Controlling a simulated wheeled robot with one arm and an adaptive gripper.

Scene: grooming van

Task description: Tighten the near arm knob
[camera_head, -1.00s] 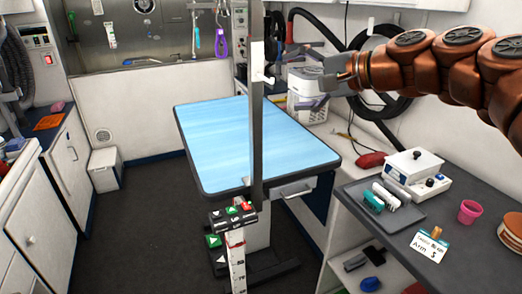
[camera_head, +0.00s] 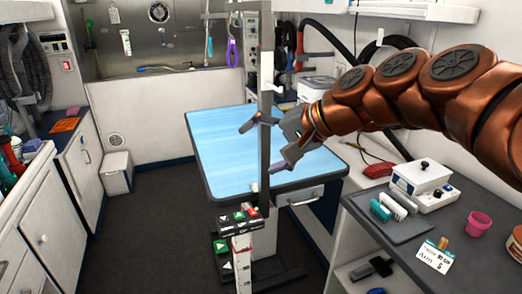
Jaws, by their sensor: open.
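A grey upright post (camera_head: 265,100) stands at the near edge of the blue grooming table (camera_head: 220,150). A pale bracket (camera_head: 267,82) sits partway up the post. A small pale piece (camera_head: 255,187) shows low beside the post at the table edge. I cannot tell which of these, if either, is the near arm knob. My gripper (camera_head: 258,150) is open at the post, above the tabletop. One finger reaches across the post to the left and the other lies lower, close to it. I cannot tell whether they touch it. My gripper hides part of the post and table.
A control box with arrow buttons (camera_head: 238,220) is below the post. Dark floor is clear at left.

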